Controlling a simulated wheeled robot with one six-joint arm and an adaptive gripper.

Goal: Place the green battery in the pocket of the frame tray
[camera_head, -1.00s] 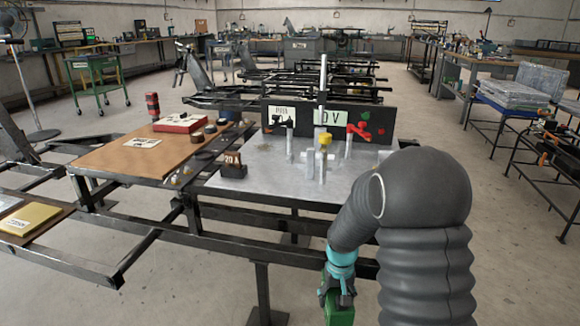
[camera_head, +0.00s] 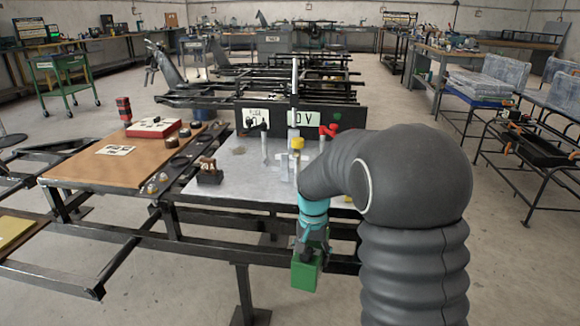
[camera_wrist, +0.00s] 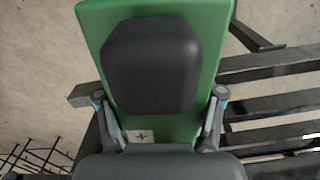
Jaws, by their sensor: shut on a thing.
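The green battery (camera_head: 306,270) hangs upright under my gripper (camera_head: 311,246) in the head view, in front of the metal frame's front rail. In the wrist view the green battery (camera_wrist: 213,40) fills the upper middle, with a dark block (camera_wrist: 152,65) on its face and a small plus label near my gripper (camera_wrist: 160,128). My gripper is shut on it, its fingers on either side of the dark block. I cannot make out the frame tray's pocket; dark frame bars show at right in the wrist view.
A grey bench top (camera_head: 245,185) carries upright fittings, a yellow-capped post (camera_head: 297,144) and a black panel (camera_head: 270,118). A brown board (camera_head: 85,165) with a red box (camera_head: 153,127) lies to the left. Black frame rails (camera_head: 200,234) run along the front.

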